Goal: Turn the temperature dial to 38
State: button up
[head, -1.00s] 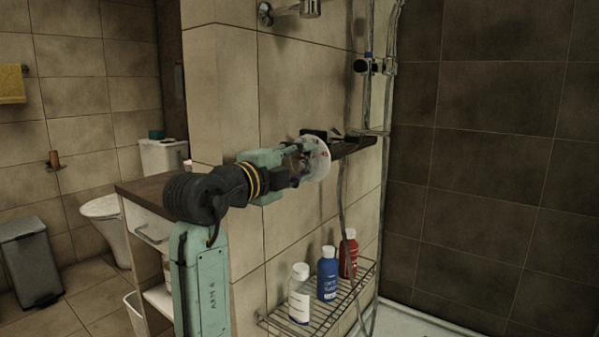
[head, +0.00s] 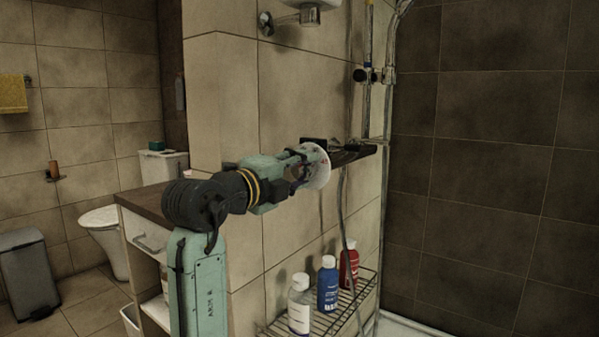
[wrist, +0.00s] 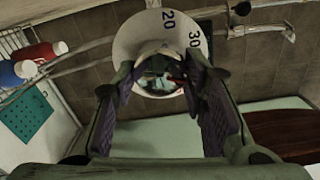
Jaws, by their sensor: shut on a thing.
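The temperature dial (head: 323,174) is a pale round disc at the wall unit in the middle of the head view. In the wrist view its white face (wrist: 133,38) shows the numbers 20 and 30 near the upper edge and a shiny round centre. No 38 mark can be read. My gripper (head: 305,162) reaches the dial from the left. In the wrist view my gripper (wrist: 160,76) has one finger on each side of the dial's centre and is shut on it. The fingers hide part of the dial's lower face.
Below, a wire rack (head: 330,322) holds a white bottle (head: 300,308), a blue bottle (head: 328,285) and a red bottle (head: 349,266). A wooden-topped cabinet (head: 150,199) stands left.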

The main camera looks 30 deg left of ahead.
jog(key=o, duration=1.2)
jog(key=shift+c, duration=0.2)
jog(key=s, duration=1.2)
jog(key=shift+a, duration=0.2)
